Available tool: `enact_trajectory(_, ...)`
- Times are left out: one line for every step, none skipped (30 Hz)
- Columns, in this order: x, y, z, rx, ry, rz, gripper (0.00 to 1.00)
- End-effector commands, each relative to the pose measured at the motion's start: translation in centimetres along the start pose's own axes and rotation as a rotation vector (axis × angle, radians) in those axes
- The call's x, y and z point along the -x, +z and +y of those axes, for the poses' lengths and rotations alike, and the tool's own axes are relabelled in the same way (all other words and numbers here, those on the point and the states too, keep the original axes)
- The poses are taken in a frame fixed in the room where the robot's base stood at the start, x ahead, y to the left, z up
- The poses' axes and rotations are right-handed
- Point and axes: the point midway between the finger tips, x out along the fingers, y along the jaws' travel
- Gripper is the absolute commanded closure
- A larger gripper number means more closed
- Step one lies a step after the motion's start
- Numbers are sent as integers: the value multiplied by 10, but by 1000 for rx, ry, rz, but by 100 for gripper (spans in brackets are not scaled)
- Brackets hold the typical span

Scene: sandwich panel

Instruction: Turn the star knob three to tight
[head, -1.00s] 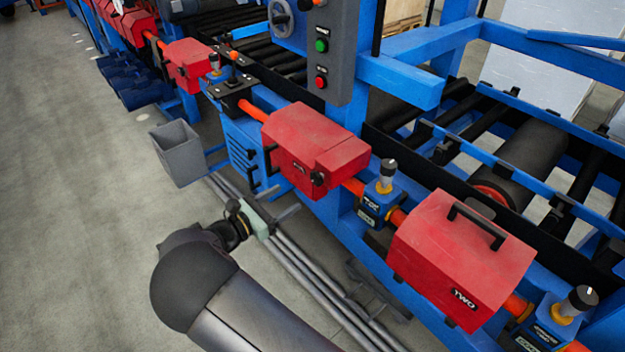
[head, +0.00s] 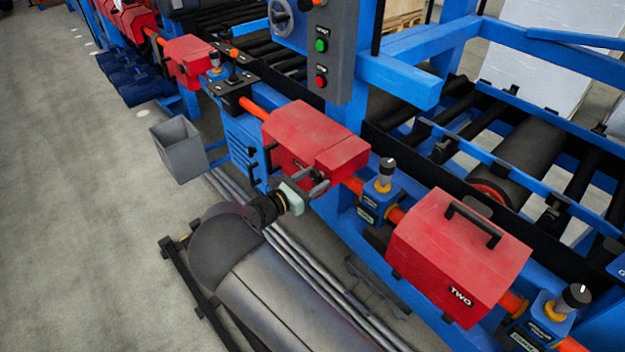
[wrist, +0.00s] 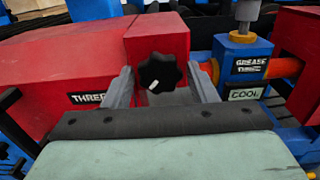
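The star knob (wrist: 160,74) is black with a white mark at its lower left.
A red housing labelled TWO (head: 460,255) stands to the right. A blue grease block (head: 380,198) with a knob on top lies between the housings, and it shows right of my gripper in the wrist view (wrist: 243,65). A grey bin (head: 180,152) hangs at left.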

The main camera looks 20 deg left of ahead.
Motion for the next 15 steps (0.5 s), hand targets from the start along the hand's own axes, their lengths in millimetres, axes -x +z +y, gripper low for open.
enact_trajectory(0, 0, 0, 0, 0, 0, 63)
enact_trajectory(0, 0, 0, 0, 0, 0, 71)
enact_trajectory(0, 0, 0, 0, 0, 0, 80)
enact_trajectory(0, 0, 0, 0, 0, 0, 80)
enact_trajectory(0, 0, 0, 0, 0, 0, 80)
enact_trajectory(0, 0, 0, 0, 0, 0, 80)
enact_trajectory(0, 0, 0, -1, 0, 0, 80)
enact_trajectory(0, 0, 0, -2, 0, 0, 80)
enact_trajectory(0, 0, 0, -5, 0, 0, 80)
enact_trajectory(0, 0, 0, -8, 0, 0, 80)
enact_trajectory(0, -1, 0, -13, 0, 0, 80)
enact_trajectory(0, -1, 0, -21, 0, 0, 80)
enact_trajectory(0, -1, 0, -29, 0, 0, 80)
enact_trajectory(0, -2, 0, -40, 0, 0, 80)
enact_trajectory(1, -2, 0, -54, 0, 0, 80)
